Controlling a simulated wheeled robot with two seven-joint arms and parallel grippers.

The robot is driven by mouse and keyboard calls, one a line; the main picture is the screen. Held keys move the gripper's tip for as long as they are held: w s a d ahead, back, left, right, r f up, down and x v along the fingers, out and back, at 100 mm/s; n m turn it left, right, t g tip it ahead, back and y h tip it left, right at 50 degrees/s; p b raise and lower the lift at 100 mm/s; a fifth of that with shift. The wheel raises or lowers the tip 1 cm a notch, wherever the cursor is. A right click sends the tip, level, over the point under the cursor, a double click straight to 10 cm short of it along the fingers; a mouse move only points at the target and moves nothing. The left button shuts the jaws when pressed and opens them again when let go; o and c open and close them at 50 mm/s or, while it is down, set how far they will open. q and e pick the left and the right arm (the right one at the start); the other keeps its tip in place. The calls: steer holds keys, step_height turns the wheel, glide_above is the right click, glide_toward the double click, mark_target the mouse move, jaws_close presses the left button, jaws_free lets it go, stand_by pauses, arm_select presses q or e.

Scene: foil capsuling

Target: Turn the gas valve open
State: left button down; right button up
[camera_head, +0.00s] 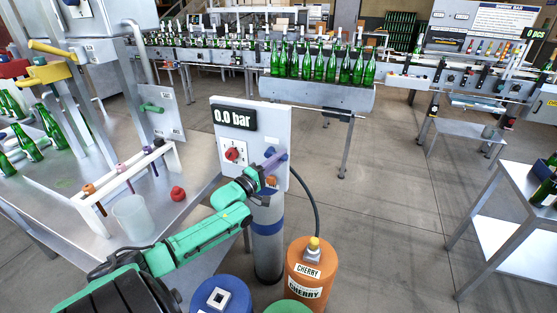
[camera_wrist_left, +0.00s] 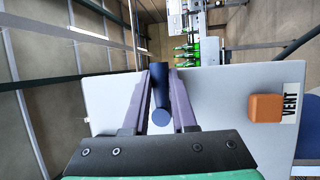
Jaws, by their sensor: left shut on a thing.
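A light grey panel (camera_head: 262,116) stands on the left side of the floor area, with a black display reading 0.0 bar (camera_head: 234,117) and a red knob (camera_head: 232,155). A dark blue valve handle (camera_wrist_left: 161,118) sticks out from the panel. My left gripper (camera_head: 275,159) reaches the panel's right side. In the left wrist view its purple fingers (camera_wrist_left: 159,95) are shut on the blue handle, one on each side. The handle's base is partly hidden between the fingers. My right gripper is not in view.
An orange button (camera_wrist_left: 266,108) marked VENT is beside the handle. A grey gas cylinder (camera_head: 267,240) and an orange CHERRY keg (camera_head: 309,268) stand below the panel. A metal table (camera_head: 165,205) is left, with a red cap and cup.

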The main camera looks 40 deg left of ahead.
arm_select(q)
steer(key=shift+f+m, duration=0.1)
steer(key=shift+m, duration=0.2)
steer(key=shift+s+a+f+m+g+y+p, duration=0.25)
steer(key=shift+a+f+m+g+y+p, duration=0.35)
steer(key=shift+m+g+p, duration=1)
steer(key=shift+s+a+f+m+g+y+p, duration=0.25)
steer(key=shift+a+f+m+g+y+p, duration=0.35)
steer(key=shift+m+p, duration=1.85)
steer(key=shift+s+a+f+m+g+y+p, duration=0.4)
steer(key=shift+a+m+g+p, duration=0.65)
steer(key=shift+m, duration=2)
steer(key=shift+w+d+f, duration=0.15)
steer(key=shift+d+f, duration=0.05)
steer(key=c, duration=0.7)
jaws_free()
